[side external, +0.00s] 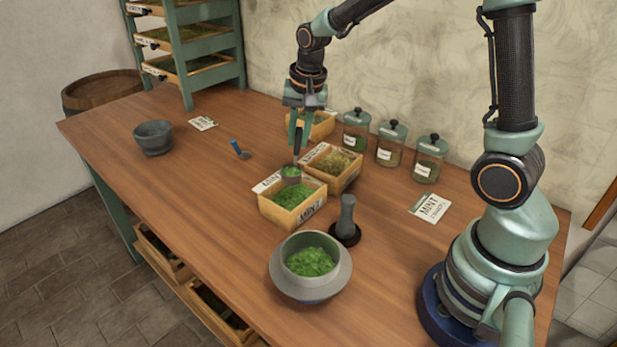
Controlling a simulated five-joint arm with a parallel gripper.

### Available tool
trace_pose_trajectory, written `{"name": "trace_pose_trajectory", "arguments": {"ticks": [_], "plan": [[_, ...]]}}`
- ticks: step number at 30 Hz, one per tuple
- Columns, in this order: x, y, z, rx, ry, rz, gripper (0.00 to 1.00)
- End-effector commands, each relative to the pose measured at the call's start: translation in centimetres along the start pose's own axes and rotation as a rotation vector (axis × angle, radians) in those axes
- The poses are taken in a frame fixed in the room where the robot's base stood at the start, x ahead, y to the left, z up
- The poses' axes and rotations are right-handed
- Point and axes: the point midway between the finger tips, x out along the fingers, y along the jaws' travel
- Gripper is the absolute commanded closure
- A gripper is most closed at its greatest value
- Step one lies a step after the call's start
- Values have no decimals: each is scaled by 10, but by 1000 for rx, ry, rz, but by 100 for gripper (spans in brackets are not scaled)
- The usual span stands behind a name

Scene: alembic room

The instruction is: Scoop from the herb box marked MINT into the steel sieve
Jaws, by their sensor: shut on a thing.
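The herb box marked MINT (284,216) is a pale wooden box, full of bright green chopped leaves, in the middle of the table. My gripper (298,132) is above its back edge, pointing down and shut on the dark handle of a small scoop (291,180). The scoop's round bowl holds green herb, at or just above the box's back part; I cannot tell whether it touches the herb. In front of the box stands a grey wide-rimmed vessel (337,277), which looks like the steel sieve, with green herb inside.
Other herb boxes (345,180) stand right behind the MINT box. Three lidded jars (391,147) line the wall. A MINT card (430,207) lies at right. A mortar (154,140) and a blue-handled tool (238,149) are at left.

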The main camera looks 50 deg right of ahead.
Motion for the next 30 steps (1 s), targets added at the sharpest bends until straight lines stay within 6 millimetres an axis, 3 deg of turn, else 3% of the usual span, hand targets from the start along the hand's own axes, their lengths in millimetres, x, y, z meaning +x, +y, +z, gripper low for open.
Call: {"name": "trace_pose_trajectory", "arguments": {"ticks": [4, 9, 15, 21, 30], "plan": [[-20, -15, 49, -99, -13, -19, 100], [-42, -20, 112, -220, -34, -39, 100], [-56, -13, 160, -321, -53, -53, 100], [-58, -9, 176, -353, -60, -56, 100], [-42, -6, 178, -352, -61, -53, 100]]}}
